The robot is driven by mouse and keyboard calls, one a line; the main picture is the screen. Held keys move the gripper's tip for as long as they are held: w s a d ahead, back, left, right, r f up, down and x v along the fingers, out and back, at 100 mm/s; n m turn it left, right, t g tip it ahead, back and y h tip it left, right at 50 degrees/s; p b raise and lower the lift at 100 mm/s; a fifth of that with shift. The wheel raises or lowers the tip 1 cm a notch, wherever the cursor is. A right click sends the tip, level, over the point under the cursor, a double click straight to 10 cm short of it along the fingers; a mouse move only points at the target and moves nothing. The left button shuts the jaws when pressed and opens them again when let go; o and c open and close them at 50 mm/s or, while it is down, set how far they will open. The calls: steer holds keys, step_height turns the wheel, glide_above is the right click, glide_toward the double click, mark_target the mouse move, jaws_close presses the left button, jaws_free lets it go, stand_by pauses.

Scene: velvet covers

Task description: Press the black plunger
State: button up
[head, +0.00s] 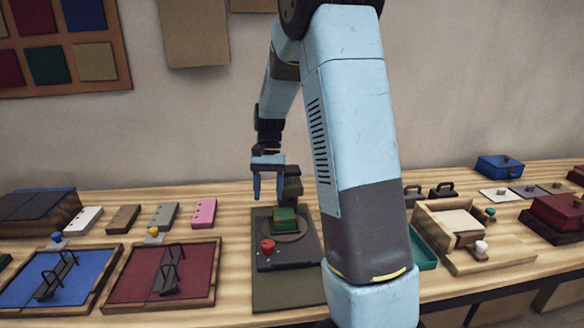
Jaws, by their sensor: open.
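A dark press-like device (298,255) stands on an olive mat (275,292) at the middle of the table. It has a round plate, a green block (285,217) on that plate and a red knob (267,246) at its front left. A dark upright part (291,187) rises behind and above the green block; I cannot tell whether this is the black plunger. My gripper (267,187) points down, open, at the upper left of the device, close to the dark part. One blue finger shows clearly; the other is hard to make out. I cannot tell whether it touches anything.
A blue tray (20,290) and a dark red tray (125,285) with black handles lie at left. Small coloured blocks, including a pink one (204,213), lie behind them. A wooden fixture (488,262) and lidded boxes stand at right. My arm covers the table right of the device.

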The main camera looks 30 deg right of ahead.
steer(key=shift+w+d+r, duration=0.15)
steer(key=shift+d+r, duration=0.05)
steer(key=shift+r, duration=0.15)
steer(key=shift+c, duration=0.8)
steer(key=w+d+r+m, duration=0.1)
steer(key=r+m, duration=0.1)
steer(key=r, duration=0.1)
steer(key=w+d+r+m+t, duration=0.1)
steer(key=d+r+m, duration=0.1)
steer(key=r+m, duration=0.1)
steer(key=w+d+r+m+t+h, duration=0.1)
steer(key=r+m, duration=0.2)
steer(key=shift+d+r, duration=0.3)
jaws_close()
steer(key=d+r+m+t+h, duration=0.1)
steer(key=d+r+m, duration=0.3)
steer(key=r+m, duration=0.3)
step_height(320, 180, up, 3)
steer(key=shift+w+d+f+m+t, duration=0.1)
steer(key=shift+w+d+m+t, duration=0.1)
steer(key=shift+w+m+t, duration=0.15)
